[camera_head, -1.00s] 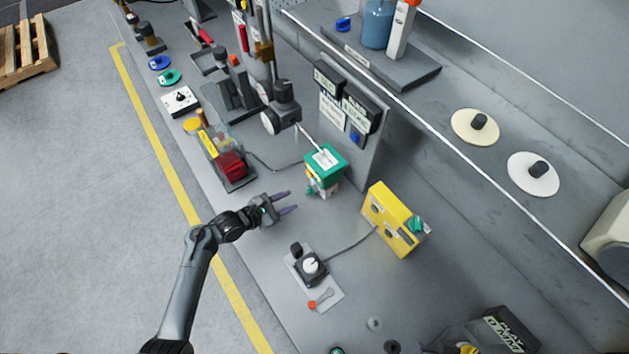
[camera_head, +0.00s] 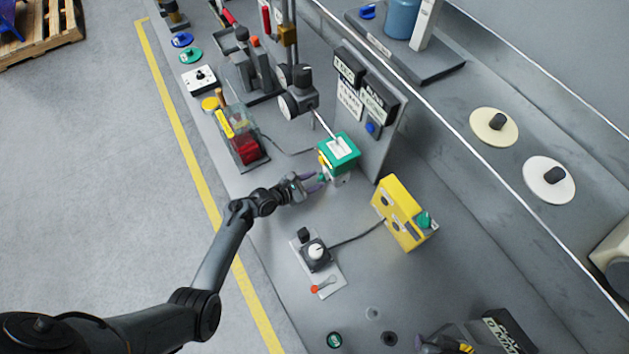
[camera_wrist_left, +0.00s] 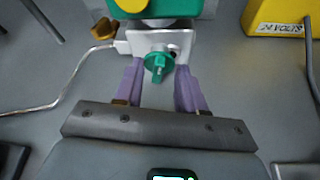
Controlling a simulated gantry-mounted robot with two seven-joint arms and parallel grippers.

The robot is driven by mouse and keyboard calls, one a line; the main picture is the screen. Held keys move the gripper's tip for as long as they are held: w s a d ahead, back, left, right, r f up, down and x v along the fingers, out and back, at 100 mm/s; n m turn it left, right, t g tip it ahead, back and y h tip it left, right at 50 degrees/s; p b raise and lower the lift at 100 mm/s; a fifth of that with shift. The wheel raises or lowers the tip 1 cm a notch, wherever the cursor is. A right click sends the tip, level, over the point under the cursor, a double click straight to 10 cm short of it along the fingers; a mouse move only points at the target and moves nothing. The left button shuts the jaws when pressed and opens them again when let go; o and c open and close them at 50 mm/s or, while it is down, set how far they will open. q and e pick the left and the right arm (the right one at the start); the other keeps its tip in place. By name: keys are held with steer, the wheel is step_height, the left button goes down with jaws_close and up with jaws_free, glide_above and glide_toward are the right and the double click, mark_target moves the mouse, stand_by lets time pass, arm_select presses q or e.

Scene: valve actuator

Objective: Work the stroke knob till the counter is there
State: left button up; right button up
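The valve actuator has a green top box (camera_head: 340,150) and a pale metal body below it. A green knob (camera_wrist_left: 157,65) on the pale front plate faces the left wrist camera. My left gripper (camera_head: 318,181) is at the front of the actuator. In the left wrist view its two purple fingers (camera_wrist_left: 158,72) are apart, one on each side of the knob, with visible gaps. Contact with the knob is not visible. Two dark displays (camera_head: 349,66) are on the grey panel behind; I cannot read a count on them. A dark, purplish part, possibly my right gripper (camera_head: 436,346), is cut off at the bottom edge.
A yellow box (camera_head: 402,213), labelled 24 VOLTS in the wrist view, stands right of the actuator. A cabled switch plate (camera_head: 316,254) lies nearer. A clear box with red contents (camera_head: 243,150) stands left. A round gauge (camera_head: 297,103) is above the actuator's left.

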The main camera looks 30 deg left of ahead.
arm_select(q)
steer(key=shift+w+d+f, duration=0.15)
steer(key=shift+w+d, duration=0.05)
steer(key=shift+w, duration=0.2)
jaws_close()
